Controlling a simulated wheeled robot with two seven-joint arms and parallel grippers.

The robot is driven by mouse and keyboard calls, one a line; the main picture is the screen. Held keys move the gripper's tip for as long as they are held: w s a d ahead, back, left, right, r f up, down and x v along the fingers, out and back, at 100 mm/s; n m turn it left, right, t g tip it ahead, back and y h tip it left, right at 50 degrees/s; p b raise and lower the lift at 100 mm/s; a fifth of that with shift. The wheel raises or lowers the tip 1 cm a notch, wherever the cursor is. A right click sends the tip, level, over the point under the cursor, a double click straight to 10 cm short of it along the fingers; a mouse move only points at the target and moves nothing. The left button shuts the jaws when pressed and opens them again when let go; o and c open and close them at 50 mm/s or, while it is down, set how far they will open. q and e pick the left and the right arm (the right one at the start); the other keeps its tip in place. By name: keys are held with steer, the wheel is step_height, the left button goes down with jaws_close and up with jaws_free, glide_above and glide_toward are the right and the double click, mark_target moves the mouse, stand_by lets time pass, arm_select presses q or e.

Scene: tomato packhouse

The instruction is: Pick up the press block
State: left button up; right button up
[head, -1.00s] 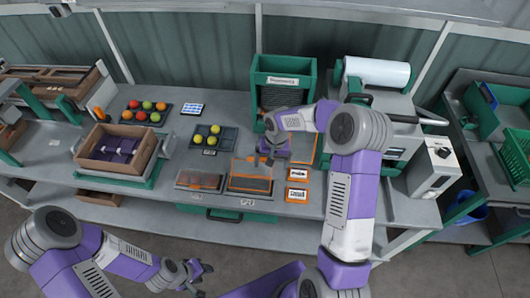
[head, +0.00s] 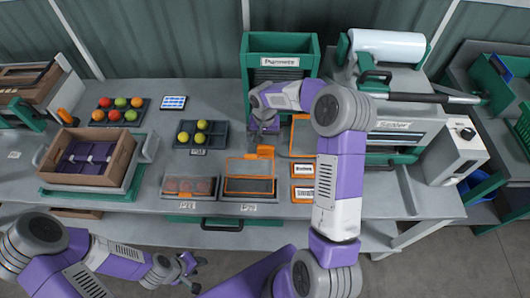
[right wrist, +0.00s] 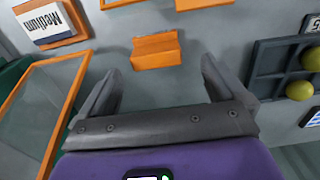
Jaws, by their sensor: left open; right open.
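What looks like the press block is a small orange block (head: 265,150), lying on the grey bench just behind the orange-framed tray. In the right wrist view the orange block (right wrist: 155,50) lies ahead of the fingertips, roughly between their lines, and is not gripped. My right gripper (head: 263,132) is open and empty behind the block; its two spread fingers (right wrist: 160,75) show in the wrist view. My left gripper (head: 187,268) is open and empty in front of the bench edge, low at the picture's bottom.
An orange-framed tray (head: 250,186) and a covered tomato tray (head: 190,187) stand at the bench front. A dark tray (head: 188,138) with yellow tomatoes is left of the gripper. A green station (head: 282,42) stands behind; orange-framed cards (head: 303,194) lie right.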

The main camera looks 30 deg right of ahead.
mark_target(266, 146)
steer(key=f, duration=0.5)
steer(key=shift+s+d+f+b, duration=0.1)
steer(key=shift+d+f+b, duration=0.1)
steer(key=shift+f+b, duration=0.2)
steer(key=c, duration=1.1)
step_height(266, 146, up, 10)
steer(key=shift+r+p, duration=0.1)
steer(key=shift+p, duration=0.65)
steer(key=o, duration=0.5)
steer(key=c, duration=0.3)
